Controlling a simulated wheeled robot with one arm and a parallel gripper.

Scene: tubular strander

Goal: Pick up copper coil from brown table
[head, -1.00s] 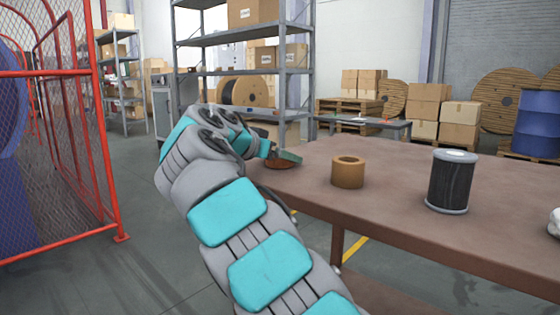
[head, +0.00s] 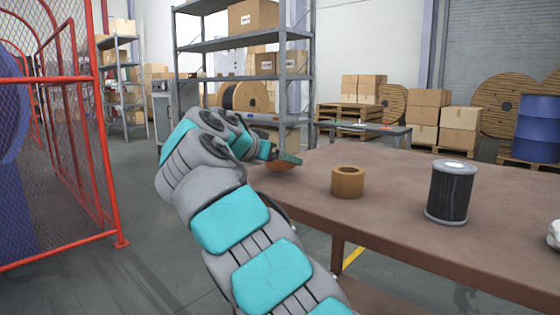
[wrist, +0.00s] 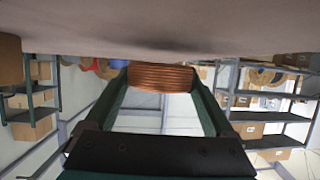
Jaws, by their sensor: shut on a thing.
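The copper coil (head: 279,166) is a small reddish-brown ring at the far left end of the brown table (head: 425,235). In the wrist view the coil (wrist: 161,77) shows its ribbed copper side between the two fingers. My gripper (head: 290,158) is shut on it, with one finger on each side. In the wrist view the table surface fills the top, with a dark shadow near the coil. I cannot tell whether the coil touches the table or hangs just above it. The gripper hides part of the coil in the head view.
A tan ring-shaped roll (head: 347,182) and a black spool (head: 450,192) stand on the table to the right of the gripper. A white item (head: 554,233) is at the right edge. A red mesh fence (head: 60,140) is at left, with open floor between it and the table.

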